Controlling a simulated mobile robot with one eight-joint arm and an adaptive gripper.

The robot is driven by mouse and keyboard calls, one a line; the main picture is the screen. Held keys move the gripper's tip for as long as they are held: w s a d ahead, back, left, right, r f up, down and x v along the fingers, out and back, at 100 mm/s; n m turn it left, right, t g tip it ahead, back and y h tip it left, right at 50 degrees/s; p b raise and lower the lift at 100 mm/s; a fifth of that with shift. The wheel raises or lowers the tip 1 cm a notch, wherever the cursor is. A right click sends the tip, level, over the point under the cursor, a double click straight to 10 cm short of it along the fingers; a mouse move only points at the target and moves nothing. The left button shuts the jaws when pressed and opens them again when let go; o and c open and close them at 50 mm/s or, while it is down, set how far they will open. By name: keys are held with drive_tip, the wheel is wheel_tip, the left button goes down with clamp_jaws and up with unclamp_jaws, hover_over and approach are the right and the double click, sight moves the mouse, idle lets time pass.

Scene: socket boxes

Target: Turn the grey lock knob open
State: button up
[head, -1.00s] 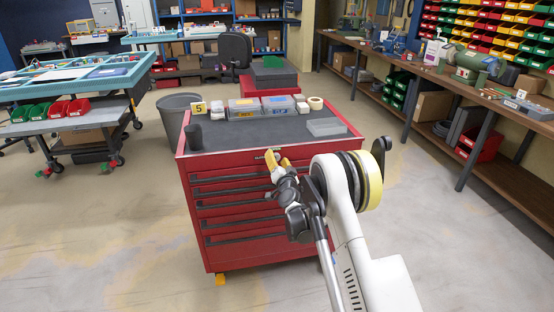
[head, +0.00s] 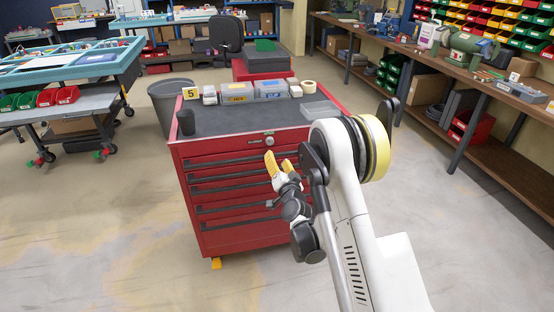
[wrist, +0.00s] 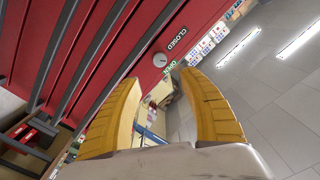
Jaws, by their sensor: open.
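The grey lock knob (head: 269,141) is a small round knob on the upper front of the red tool cabinet (head: 215,215), near the top edge. In the wrist view the knob (wrist: 160,59) sits on the red front beside the labels "CLOSED" (wrist: 177,38) and "OPEN" (wrist: 169,68). Its exact pointing is too small to tell. My gripper (head: 281,164) is in front of the cabinet, just below the knob in the head view. Its two yellow fingers (wrist: 165,105) are spread with nothing between them. The knob lies beyond the fingertips, apart from them.
Bins and a yellow "5" marker (head: 190,93) stand on the cabinet's dark top, with a dark cup (head: 186,122) at its left. A grey trash bin (head: 168,100) is behind left. A long workbench (head: 440,65) runs along the right. The floor around the cabinet is clear.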

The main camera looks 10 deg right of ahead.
sight(271, 143)
drive_tip(key=w+n, duration=0.3)
drive_tip(key=n, duration=0.1)
drive_tip(key=w+n, duration=0.8)
drive_tip(key=shift+f, duration=0.4)
drive_tip(key=shift+w+r, duration=0.1)
drive_tip(key=shift+w, duration=0.45)
drive_tip(key=shift+c, duration=0.3)
clamp_jaws()
